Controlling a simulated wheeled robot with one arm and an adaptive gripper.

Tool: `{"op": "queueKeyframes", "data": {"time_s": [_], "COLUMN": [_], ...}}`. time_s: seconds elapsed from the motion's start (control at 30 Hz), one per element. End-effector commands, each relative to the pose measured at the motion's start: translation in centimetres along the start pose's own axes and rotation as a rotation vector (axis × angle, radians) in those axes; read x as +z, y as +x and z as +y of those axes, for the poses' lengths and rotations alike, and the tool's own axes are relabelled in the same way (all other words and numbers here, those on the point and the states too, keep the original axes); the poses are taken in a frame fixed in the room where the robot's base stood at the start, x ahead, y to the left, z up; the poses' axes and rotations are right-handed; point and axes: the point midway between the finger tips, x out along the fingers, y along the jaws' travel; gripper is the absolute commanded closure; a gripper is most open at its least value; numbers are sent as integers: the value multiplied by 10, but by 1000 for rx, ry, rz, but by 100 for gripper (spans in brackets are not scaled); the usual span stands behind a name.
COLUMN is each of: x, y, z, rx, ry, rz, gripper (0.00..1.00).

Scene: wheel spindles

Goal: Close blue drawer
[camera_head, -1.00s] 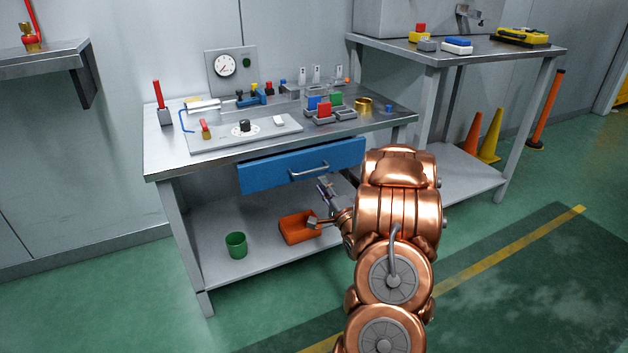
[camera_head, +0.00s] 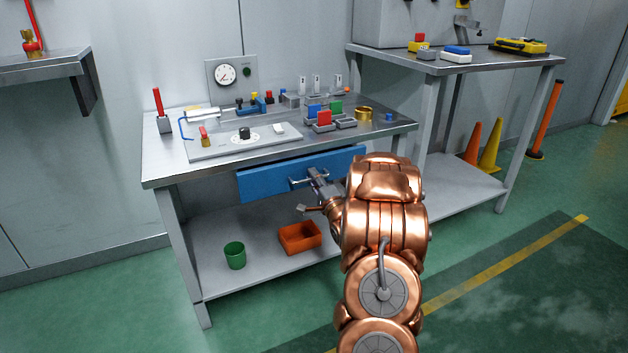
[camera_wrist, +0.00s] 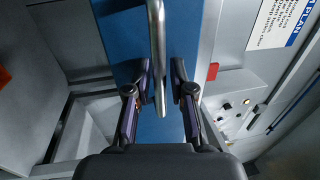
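The blue drawer (camera_head: 262,182) is under the top of the left workbench, and its front also shows in the wrist view (camera_wrist: 127,40). I cannot tell from these views how far it stands out. Its metal bar handle (camera_head: 293,182) runs across the front. In the wrist view the handle (camera_wrist: 157,40) lies between the two fingers of my gripper (camera_wrist: 163,78). The fingers are apart, one on each side of the bar, with visible gaps. In the head view my gripper (camera_head: 307,193) is at the handle, and my arm hides the right part of the drawer front.
The workbench top (camera_head: 165,172) carries a gauge panel, a white plate and small coloured blocks. An orange bin (camera_head: 300,238) and a green cup (camera_head: 235,256) stand on the lower shelf. A second table (camera_head: 460,62) is at right. Green floor in front is clear.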

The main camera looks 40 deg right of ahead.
Motion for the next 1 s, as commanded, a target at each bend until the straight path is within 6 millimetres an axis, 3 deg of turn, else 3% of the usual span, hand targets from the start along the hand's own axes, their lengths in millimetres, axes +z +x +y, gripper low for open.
{"op": "queueKeyframes", "data": {"time_s": [0.1,0.3,1.0], "x": [0,0,-4], "y": [0,0,2], "z": [0,0,-1], "rx": [1,1,0], "ry": [0,0,-1], "rz": [0,0,5], "gripper": [80,100,100]}}
